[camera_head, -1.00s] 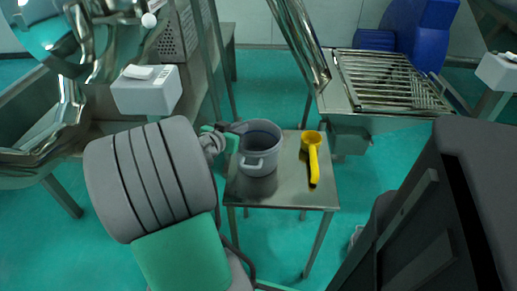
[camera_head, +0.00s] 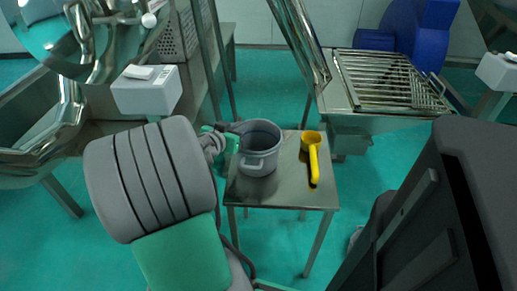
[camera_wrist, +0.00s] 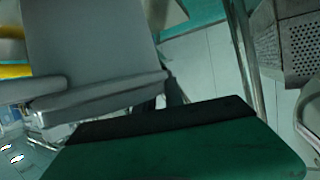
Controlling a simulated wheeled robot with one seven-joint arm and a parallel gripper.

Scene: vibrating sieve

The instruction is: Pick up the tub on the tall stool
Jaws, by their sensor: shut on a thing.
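The grey tub (camera_head: 258,166) is upright at the left part of the metal stool's top (camera_head: 285,193), with a handle on the side facing me. It looks to be resting on the stool, though its base edge gives little to judge by. My gripper (camera_head: 238,128) comes in from the left and is shut on the tub's far-left rim. In the wrist view the grey tub (camera_wrist: 90,45) fills the upper left, with a green and black finger (camera_wrist: 190,140) across the bottom. The other finger is not clear there.
A yellow scoop (camera_head: 313,153) lies on the stool's right side, apart from the tub. A metal grate machine (camera_head: 390,82) stands behind right, and a white control box (camera_head: 147,90) is behind left. Green floor is open around the stool's front.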

